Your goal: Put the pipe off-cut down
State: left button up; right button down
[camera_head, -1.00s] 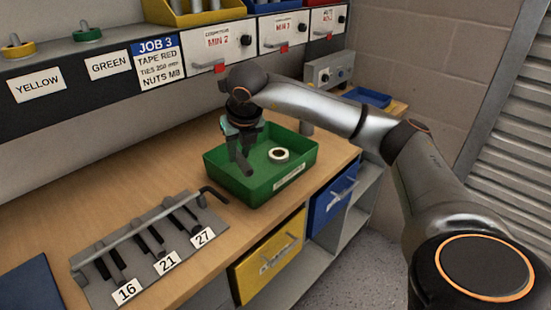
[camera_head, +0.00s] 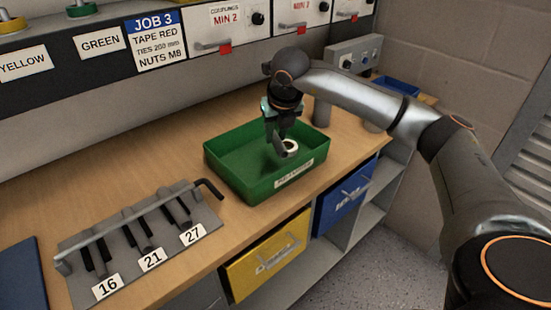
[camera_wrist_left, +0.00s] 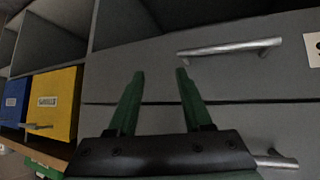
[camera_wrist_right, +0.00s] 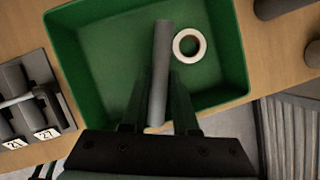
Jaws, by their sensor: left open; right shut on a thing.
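The pipe off-cut is a grey cylinder (camera_wrist_right: 160,75), held between the fingers of my right gripper (camera_head: 282,128). The gripper is shut on it, over the green tray (camera_head: 228,170). In the head view the off-cut (camera_head: 279,146) hangs tilted beside the white tape roll (camera_head: 290,147) and partly overlaps it. In the right wrist view the roll (camera_wrist_right: 189,45) lies on the tray floor just right of the off-cut. I cannot tell whether the off-cut touches the floor. My left gripper (camera_wrist_left: 155,85) is open and empty in front of grey drawers.
Yellow (camera_head: 268,258) and blue (camera_head: 345,195) drawers are below the bench. The tray's left part is clear.

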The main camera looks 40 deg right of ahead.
aim_at(280, 144)
notch_tip(280, 144, down, 8)
jog(key=shift+r, duration=0.2)
jog(key=shift+f, duration=0.2)
jog(key=c, duration=0.7)
grip_release()
jog(key=shift+r, duration=0.1)
jog(key=shift+r, duration=0.25)
jog(key=v, duration=1.1)
jog(key=shift+s+a+r, duration=0.15)
jog(key=shift+r, duration=0.2)
